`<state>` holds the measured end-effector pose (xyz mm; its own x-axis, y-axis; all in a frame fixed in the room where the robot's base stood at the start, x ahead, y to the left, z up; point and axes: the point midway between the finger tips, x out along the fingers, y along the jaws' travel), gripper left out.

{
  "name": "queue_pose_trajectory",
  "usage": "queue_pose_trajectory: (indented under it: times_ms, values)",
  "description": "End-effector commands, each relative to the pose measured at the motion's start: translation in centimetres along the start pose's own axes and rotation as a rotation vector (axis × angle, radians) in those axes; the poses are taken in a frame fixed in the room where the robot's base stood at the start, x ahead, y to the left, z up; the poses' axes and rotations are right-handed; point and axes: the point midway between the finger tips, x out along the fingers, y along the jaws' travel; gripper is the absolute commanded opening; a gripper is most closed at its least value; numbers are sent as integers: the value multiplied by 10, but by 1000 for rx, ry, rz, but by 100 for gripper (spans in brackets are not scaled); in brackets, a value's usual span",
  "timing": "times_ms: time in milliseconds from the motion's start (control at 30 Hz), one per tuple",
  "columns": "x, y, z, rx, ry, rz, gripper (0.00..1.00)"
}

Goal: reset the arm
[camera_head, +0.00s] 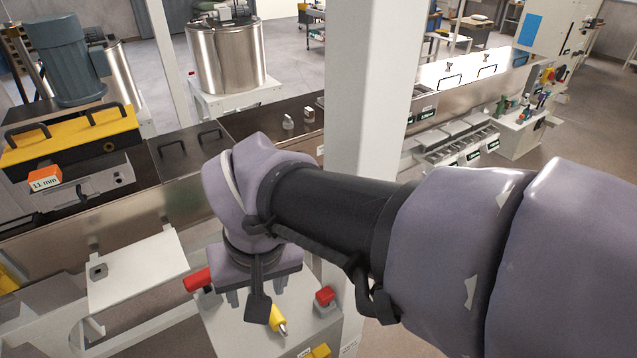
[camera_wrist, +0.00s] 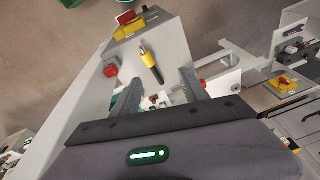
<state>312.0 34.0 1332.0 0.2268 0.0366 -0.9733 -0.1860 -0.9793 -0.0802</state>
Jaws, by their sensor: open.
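My arm reaches in from the right in the head view, its wrist bent down over a pale box-like stand. My gripper (camera_wrist: 160,92) shows in the wrist view with its two fingers apart and nothing between them. In the head view the gripper (camera_head: 258,298) points down, partly hidden by my wrist. A yellow-handled tool with a dark tip (camera_wrist: 149,62) lies on the stand, just beyond the fingers. It also shows in the head view (camera_head: 278,320). I cannot tell whether the fingers touch the stand.
A white post (camera_head: 366,90) rises close behind my arm. A long steel tank with dark lids (camera_head: 265,115) runs behind it. A yellow cover (camera_head: 70,138) and a motor (camera_head: 65,60) stand at left.

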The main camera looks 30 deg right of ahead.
Motion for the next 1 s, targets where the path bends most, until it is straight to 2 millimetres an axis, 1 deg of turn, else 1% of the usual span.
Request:
queue_pose_trajectory:
  times_ms: [33, 100, 200, 267, 367, 433, 467, 500, 567, 600, 700, 767, 800, 900, 1000]
  values:
    - [-13, 4, 13, 55, 63, -55, 52]
    - [-25, 4, 29, 122, 141, -128, 52]
    - [-33, 4, 42, 178, 213, -192, 52]
    - [-31, 4, 45, 192, 232, -208, 52]
    - [-8, 5, 51, 195, 236, -213, 52]
    - [21, 8, 57, 194, 235, -212, 52]
    - [36, 9, 61, 194, 235, -212, 52]
    - [59, 11, 66, 194, 235, -212, 52]
    - [94, 14, 74, 194, 234, -211, 52]
    - [118, 16, 79, 193, 234, -211, 52]
    - [164, 20, 89, 193, 234, -211, 52]
    - [175, 21, 92, 193, 234, -211, 52]
    - [176, 21, 92, 193, 234, -211, 52]
    - [167, 20, 90, 193, 235, -211, 52]
    - [165, 20, 89, 192, 235, -211, 52]
